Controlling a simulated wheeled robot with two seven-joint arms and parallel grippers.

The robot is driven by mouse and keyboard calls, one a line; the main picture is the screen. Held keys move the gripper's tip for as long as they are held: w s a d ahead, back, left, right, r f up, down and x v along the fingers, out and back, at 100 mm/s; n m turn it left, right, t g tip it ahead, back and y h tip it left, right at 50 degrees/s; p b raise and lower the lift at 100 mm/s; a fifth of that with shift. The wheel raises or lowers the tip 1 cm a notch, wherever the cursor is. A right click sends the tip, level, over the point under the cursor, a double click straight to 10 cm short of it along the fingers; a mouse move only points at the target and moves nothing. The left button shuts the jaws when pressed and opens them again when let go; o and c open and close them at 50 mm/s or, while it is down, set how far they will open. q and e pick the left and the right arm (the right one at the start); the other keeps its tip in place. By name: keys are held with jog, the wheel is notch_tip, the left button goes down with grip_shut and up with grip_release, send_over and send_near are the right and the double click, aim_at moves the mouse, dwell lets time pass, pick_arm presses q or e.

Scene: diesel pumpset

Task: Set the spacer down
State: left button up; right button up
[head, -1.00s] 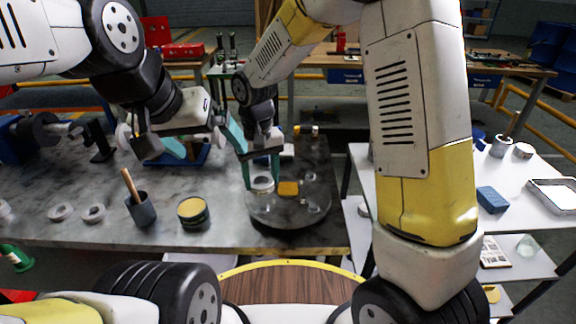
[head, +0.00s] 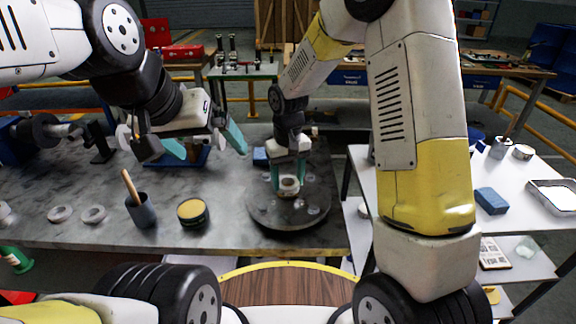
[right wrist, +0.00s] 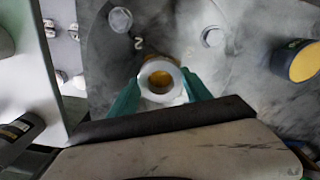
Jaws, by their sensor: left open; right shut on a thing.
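The spacer, a pale ring (right wrist: 161,82), sits between the teal fingertips of my right gripper (right wrist: 161,92) in the right wrist view. My right gripper is shut on it. A yellow patch (right wrist: 160,79) shows through the ring's hole. In the head view the spacer (head: 289,185) is over the round dark plate (head: 288,217); I cannot tell whether it touches the plate. My left gripper (head: 205,146) is open and empty, above the bench left of the plate.
A yellow-topped tin (head: 193,212), a dark cup with a wooden handle (head: 142,209) and pale rings (head: 93,214) stand on the grey bench (head: 240,237) left of the plate. A blue tray (head: 180,157) lies behind them. A white side table (head: 525,212) with a blue block (head: 491,200) is right.

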jog(key=shift+f, duration=0.15)
jog(key=o, duration=1.5)
notch_tip(320, 180, up, 12)
jog(key=s+d+r+m+t, duration=0.1)
jog(key=s+d+r+t, duration=0.1)
jog(key=s+d+r, duration=0.2)
jog(key=s+d+r+m+t+y, duration=0.1)
jog(key=s+d+r+t, duration=0.1)
jog(key=s+d, duration=0.3)
jog(key=s+d+r+m+t+y, duration=0.1)
jog(key=s+d+r, duration=0.4)
jog(key=s, duration=0.5)
jog(key=shift+s+r+m+t, duration=0.35)
jog(key=shift+m+t, duration=0.15)
jog(key=shift+t, duration=0.1)
jog(key=shift+d, duration=0.1)
